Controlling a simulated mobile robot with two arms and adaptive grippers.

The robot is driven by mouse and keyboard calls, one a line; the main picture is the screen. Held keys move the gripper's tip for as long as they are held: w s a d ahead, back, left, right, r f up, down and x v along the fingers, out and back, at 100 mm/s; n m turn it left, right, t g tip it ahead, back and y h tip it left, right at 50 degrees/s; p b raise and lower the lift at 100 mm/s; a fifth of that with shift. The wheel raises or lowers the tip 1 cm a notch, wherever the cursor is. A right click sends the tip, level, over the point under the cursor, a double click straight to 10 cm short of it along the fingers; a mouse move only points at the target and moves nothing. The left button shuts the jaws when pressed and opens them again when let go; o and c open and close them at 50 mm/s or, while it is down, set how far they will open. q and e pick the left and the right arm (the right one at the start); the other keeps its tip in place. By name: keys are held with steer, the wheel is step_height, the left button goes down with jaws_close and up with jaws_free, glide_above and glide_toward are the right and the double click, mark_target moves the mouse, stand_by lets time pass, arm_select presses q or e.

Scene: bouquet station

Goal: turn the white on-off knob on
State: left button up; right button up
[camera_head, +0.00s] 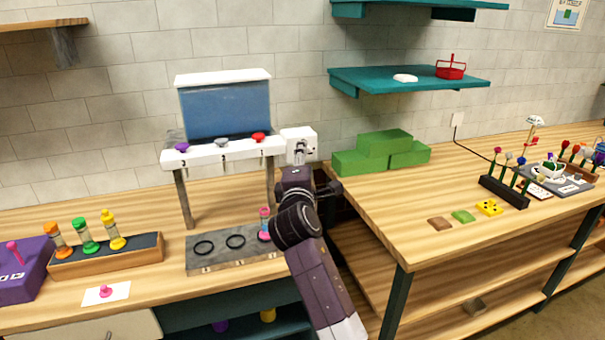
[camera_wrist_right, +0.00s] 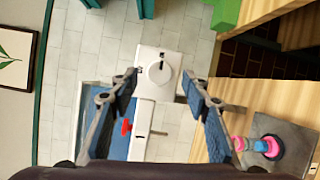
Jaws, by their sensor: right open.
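The white knob (camera_wrist_right: 158,74) is round and sits on a white plate or box (camera_wrist_right: 172,57) with a small dark mark near its edge. In the head view the white box (camera_head: 306,133) is at the right end of the water tank stand, and my gripper hides most of the knob. My right gripper (camera_wrist_right: 160,84) is open and empty, its two fingers apart on either side of the knob in the picture. In the head view the right gripper (camera_head: 299,158) is in front of the box. I cannot tell whether it touches the knob. My left gripper is not in view.
A blue tank (camera_head: 228,108) stands above purple, grey and red valves. Below it, a grey tray (camera_head: 215,262) has dark rings and a pink-and-blue bottle (camera_head: 264,222) beside my arm. A rack (camera_head: 140,257) holds coloured bottles at left. Green blocks (camera_head: 384,142) lie on the right table.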

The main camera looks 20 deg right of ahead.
steer(key=v, duration=1)
